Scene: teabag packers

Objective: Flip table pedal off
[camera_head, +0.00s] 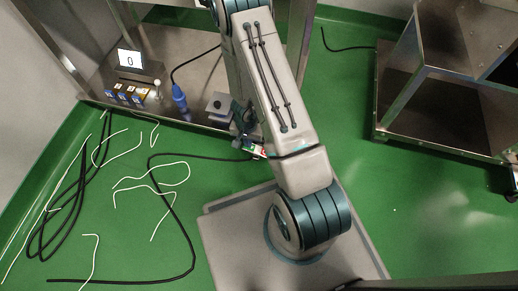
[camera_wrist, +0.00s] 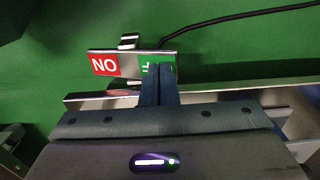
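The table pedal (camera_wrist: 128,64) is a metal bar with a red end (camera_wrist: 104,65) and a green end (camera_wrist: 168,57) in the wrist view. The red end's letters look like an upside-down "ON"; the green end's lettering is partly hidden by my fingers. My gripper (camera_wrist: 158,72) has its fingers together, with their tips over the green end. I cannot tell whether they touch or press it. In the head view the pedal (camera_head: 256,151) shows small at the edge of the steel table, just below my gripper (camera_head: 246,143).
The steel table (camera_head: 190,58) holds a display (camera_head: 129,58) reading 0, several small boxes (camera_head: 124,95) and a blue plug (camera_head: 179,95). Black and white cables (camera_head: 190,225) lie on the green floor at left. A metal rack (camera_head: 440,85) stands at right; open floor lies before it.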

